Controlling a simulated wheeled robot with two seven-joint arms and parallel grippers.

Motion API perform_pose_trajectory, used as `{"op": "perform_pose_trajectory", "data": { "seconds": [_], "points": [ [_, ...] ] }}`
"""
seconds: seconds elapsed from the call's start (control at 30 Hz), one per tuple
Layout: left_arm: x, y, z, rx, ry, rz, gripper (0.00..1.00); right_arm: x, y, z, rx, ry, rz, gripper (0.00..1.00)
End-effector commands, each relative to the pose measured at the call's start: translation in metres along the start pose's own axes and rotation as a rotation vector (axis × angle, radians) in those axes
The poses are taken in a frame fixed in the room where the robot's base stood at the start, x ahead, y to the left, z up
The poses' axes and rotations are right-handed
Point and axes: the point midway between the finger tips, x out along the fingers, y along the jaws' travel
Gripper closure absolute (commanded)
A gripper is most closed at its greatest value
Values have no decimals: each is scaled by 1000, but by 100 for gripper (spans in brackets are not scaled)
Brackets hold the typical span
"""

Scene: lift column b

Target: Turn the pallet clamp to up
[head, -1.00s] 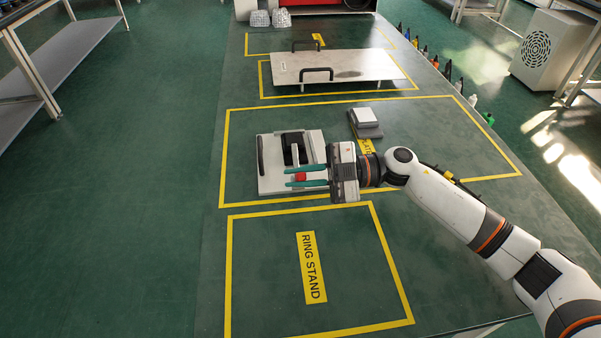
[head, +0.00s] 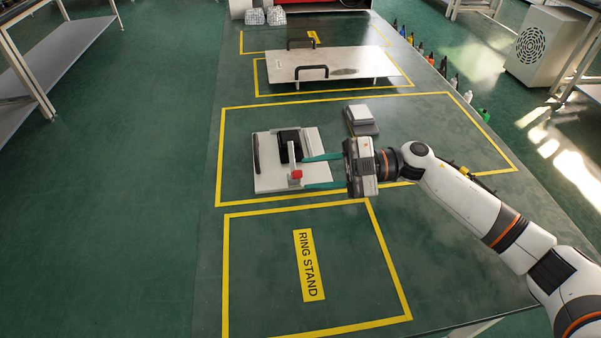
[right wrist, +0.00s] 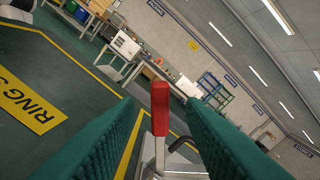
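The pallet clamp is a metal toggle clamp with a red handle (head: 296,174), mounted on a pale plate (head: 270,182) with a black block (head: 289,141). My right gripper (head: 305,172) is open just right of the handle, its teal fingers pointing left over the plate. In the right wrist view the red handle (right wrist: 160,108) points up the picture between the two spread fingers, with a visible gap on each side. The clamp's metal base (right wrist: 170,165) is partly cut off at the bottom edge. The handle's exact tilt is hard to tell. My left gripper is not in view.
A small grey stacked block (head: 361,118) stands behind my right gripper. A large pale plate with black handles (head: 335,66) lies farther back. The yellow-outlined area with the RING STAND label (head: 308,265) is otherwise bare. Small bottles (head: 455,82) line the right table edge.

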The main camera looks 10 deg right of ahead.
Motion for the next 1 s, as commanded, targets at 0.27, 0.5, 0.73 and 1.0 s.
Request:
{"op": "perform_pose_trajectory", "data": {
  "seconds": [0.27, 0.5, 0.73, 1.0],
  "points": [
    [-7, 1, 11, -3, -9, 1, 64, -58, 1, -1, 2, 3, -1, 64],
    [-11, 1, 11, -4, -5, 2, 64, -78, 1, -1, 1, 1, 0, 64],
    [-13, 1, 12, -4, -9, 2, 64, -79, 1, 0, 1, 0, 0, 64],
    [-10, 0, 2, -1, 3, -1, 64, -81, -2, 6, 166, -12, -56, 100]
  ]
}}
